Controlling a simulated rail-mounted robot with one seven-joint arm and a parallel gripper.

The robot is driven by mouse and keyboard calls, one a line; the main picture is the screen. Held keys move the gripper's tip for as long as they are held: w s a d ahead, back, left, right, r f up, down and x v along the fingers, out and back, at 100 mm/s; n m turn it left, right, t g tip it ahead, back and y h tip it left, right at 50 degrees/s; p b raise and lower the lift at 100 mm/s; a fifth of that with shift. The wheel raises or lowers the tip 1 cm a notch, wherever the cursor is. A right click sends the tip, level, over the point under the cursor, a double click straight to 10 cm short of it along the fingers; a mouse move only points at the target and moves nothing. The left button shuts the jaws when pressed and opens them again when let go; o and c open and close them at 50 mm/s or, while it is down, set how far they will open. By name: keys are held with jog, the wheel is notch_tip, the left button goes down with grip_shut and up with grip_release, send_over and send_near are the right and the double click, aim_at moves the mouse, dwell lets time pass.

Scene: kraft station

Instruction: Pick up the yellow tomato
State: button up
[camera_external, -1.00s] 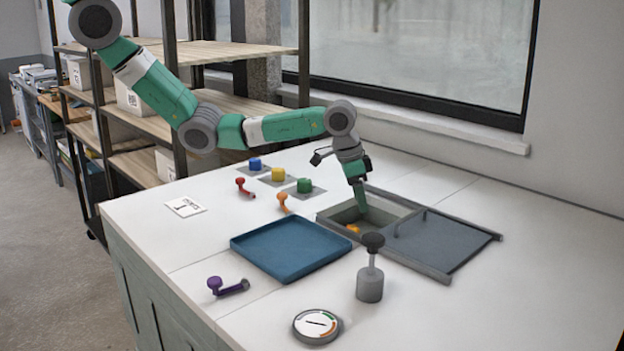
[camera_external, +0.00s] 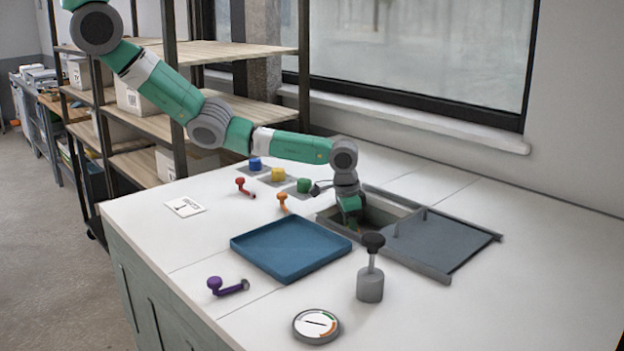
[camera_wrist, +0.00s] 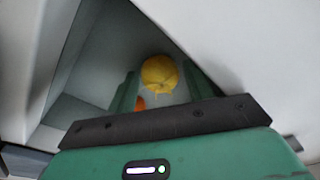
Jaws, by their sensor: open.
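The yellow tomato (camera_wrist: 159,74) is round and lies inside the recessed bin, seen in the wrist view between the tips of my two green fingers. My gripper (camera_wrist: 158,88) is open, with a finger on each side of the tomato; I cannot tell whether either touches it. An orange thing (camera_wrist: 140,102) shows partly below the tomato, near the left finger. In the external view my gripper (camera_external: 350,222) reaches down into the grey bin (camera_external: 399,205), and the tomato is hidden there.
The bin's grey sliding lid (camera_external: 445,243) covers its right side. A blue tray (camera_external: 291,249) lies left of the bin. A grey cylinder with a black knob (camera_external: 371,275) stands close in front. A round dial (camera_external: 317,326) and a purple handle (camera_external: 227,287) lie nearer the front.

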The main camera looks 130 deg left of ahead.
jog(key=c, duration=0.7)
jog(key=shift+c, duration=0.2)
notch_tip(320, 180, up, 10)
jog(key=shift+p, duration=0.45)
